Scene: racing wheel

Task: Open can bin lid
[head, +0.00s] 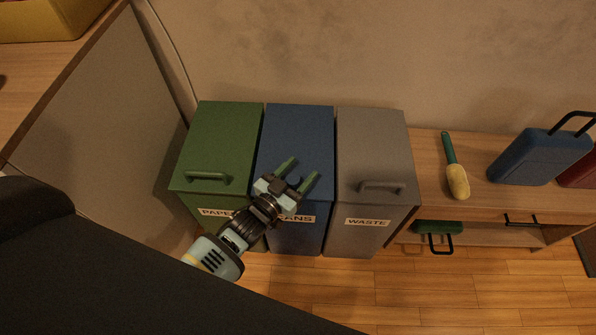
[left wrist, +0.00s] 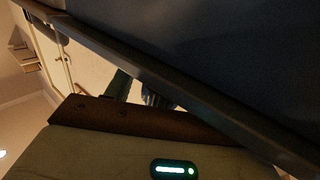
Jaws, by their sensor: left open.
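The blue can bin (head: 300,130) with a CANS label stands between the green paper bin and the grey waste bin, its lid down. My left gripper (head: 302,170) is open, with green-tipped fingers, over the front part of the blue lid in the head view. It hides the place of the blue lid's handle and part of the label. I cannot tell whether the fingers touch the handle or lid. My right gripper is not in view. The left wrist view shows a dark slanted edge and a pale panel; I cannot make out the bin's handle there.
The green bin (head: 225,135) and grey bin (head: 372,140) stand close on both sides, lids down, with handles. A wooden cabinet (head: 95,115) is at left. A low bench at right holds a yellow-and-green tool (head: 457,180) and a blue case (head: 540,157).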

